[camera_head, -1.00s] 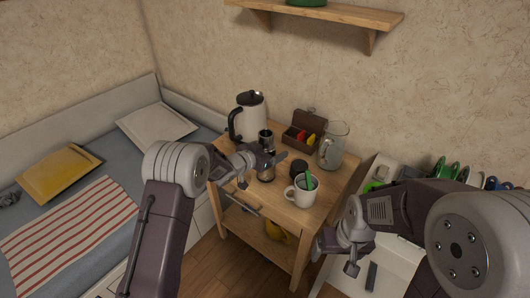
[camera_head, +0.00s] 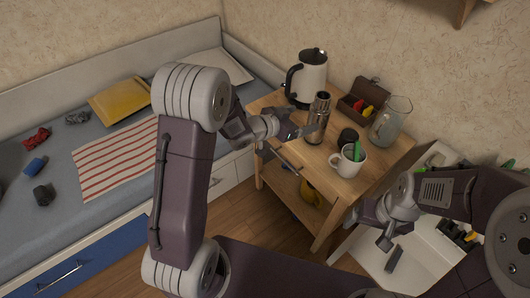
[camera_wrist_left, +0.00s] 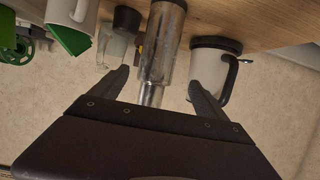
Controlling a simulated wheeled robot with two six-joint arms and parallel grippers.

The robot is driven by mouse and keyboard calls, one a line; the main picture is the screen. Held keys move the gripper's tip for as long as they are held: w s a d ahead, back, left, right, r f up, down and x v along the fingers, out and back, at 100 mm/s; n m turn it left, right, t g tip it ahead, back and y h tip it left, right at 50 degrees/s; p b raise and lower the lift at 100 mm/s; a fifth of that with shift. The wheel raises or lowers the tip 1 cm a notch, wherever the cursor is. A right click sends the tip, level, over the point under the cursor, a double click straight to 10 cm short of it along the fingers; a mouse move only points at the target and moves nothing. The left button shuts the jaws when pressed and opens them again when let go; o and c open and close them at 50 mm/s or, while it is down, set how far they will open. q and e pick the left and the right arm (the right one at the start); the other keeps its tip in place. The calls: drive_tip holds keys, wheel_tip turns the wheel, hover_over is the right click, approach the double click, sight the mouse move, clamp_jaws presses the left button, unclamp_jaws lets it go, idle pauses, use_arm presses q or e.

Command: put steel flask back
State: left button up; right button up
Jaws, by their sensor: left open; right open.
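The steel flask (camera_head: 318,118) stands upright on the wooden trolley, in front of the kettle. In the left wrist view the flask (camera_wrist_left: 163,45) shows upside down, its narrower end between the two finger lines. My left gripper (camera_head: 302,129) is open beside the flask; the fingers (camera_wrist_left: 158,86) lie either side of it with visible gaps. I cannot tell how far they reach around it. My right gripper (camera_head: 368,230) is open and empty, low at the right, in front of the trolley.
The trolley holds a white kettle (camera_head: 311,75), a tea box (camera_head: 351,107), a glass jug (camera_head: 391,122), a dark-lidded jar (camera_head: 347,137) and a white mug (camera_head: 346,164) with something green. A bed (camera_head: 52,150) with scattered items lies left. A white surface (camera_head: 375,262) is at lower right.

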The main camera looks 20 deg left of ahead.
use_arm(q)
drive_tip(key=s+a+f+n+g+y, duration=0.25)
drive_tip(key=s+a+y, duration=0.2)
drive_tip(key=a, duration=0.35)
drive_tip(key=s+a+f+n+g+y, duration=0.1)
drive_tip(key=s+g, duration=0.3)
drive_tip(key=s, duration=0.7)
drive_tip(key=s+a+f+n+g+y, duration=0.2)
drive_tip(key=s+f+n+g, duration=0.1)
drive_tip(key=s, duration=0.8)
drive_tip(key=shift+s+a+f+n+g, duration=0.15)
drive_tip(key=shift+f+n+g, duration=0.2)
drive_tip(key=shift+f, duration=0.15)
drive_tip(key=shift+r, duration=0.1)
wheel_tip(320, 180, up, 13)
drive_tip(key=p, duration=1.2)
drive_tip(key=shift+f+p, duration=0.2)
drive_tip(key=shift+p, duration=0.2)
